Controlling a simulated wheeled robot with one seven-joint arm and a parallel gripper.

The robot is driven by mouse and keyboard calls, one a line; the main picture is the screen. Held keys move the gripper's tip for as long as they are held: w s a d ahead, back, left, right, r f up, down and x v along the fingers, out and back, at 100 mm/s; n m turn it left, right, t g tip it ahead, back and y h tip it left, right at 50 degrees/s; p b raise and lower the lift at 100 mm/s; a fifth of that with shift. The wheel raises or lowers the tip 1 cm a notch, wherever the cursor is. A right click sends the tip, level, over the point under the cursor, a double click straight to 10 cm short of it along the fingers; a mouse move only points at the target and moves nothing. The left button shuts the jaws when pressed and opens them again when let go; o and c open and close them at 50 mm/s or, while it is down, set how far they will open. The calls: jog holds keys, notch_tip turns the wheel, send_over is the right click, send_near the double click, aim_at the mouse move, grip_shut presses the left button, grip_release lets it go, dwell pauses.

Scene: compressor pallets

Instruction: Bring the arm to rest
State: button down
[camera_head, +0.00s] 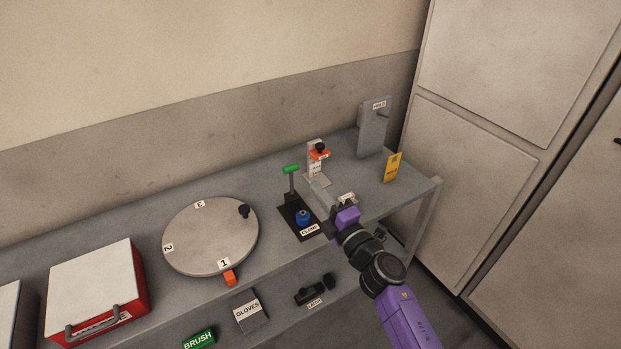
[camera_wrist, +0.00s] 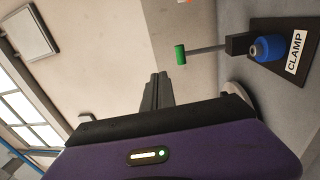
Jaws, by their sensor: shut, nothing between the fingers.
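My arm (camera_head: 385,270), purple and black, reaches in from the lower right over the grey bench. My gripper (camera_head: 320,192) is at its end, above the bench between the clamp and the orange-and-white stand. In the wrist view its fingers (camera_wrist: 156,92) are together with nothing between them. The clamp (camera_head: 296,216), with a green-tipped lever and a blue knob on a black base, stands just left of the gripper. It also shows at the upper right of the wrist view (camera_wrist: 268,47). Any contact with nearby things cannot be told.
The bench (camera_head: 130,230) also holds a round numbered plate (camera_head: 205,240), a red box (camera_head: 135,285), an orange-and-white stand (camera_head: 314,168), a grey HOLD stand (camera_head: 373,135) and a yellow card (camera_head: 392,167). Gloves (camera_head: 251,316) and a green brush (camera_head: 199,340) lie in front. Tall cabinets (camera_head: 480,190) stand right.

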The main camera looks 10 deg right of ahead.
jog(key=shift+s+d+r+p, duration=0.2)
jog(key=shift+s+d+p, duration=0.05)
jog(key=shift+s, duration=0.45)
jog(key=shift+s+d+r+p, duration=0.15)
jog(key=shift+s+d+p, duration=0.05)
jog(key=shift+s, duration=0.5)
jog(key=s+d+r+m+t+h, duration=0.2)
jog(key=s+r+m+t+h, duration=0.1)
jog(key=s+r+m, duration=0.4)
jog(key=s+d+f+m+g+h+b, duration=0.1)
jog(key=s+m, duration=0.4)
jog(key=s, duration=0.9)
jog(key=s+d+f+m+g+h+b, duration=0.1)
jog(key=s+f, duration=0.5)
jog(key=s, duration=0.8)
jog(key=s+f+m+g+h+b, duration=0.1)
jog(key=s+f+m+g+b, duration=0.2)
jog(key=s+m, duration=0.5)
jog(key=s+g, duration=0.1)
jog(key=s, duration=0.5)
jog(key=shift+s+d+f+m+g+b, duration=0.15)
jog(key=shift+d+m+g+b, duration=0.15)
jog(key=shift+d+g+b, duration=0.1)
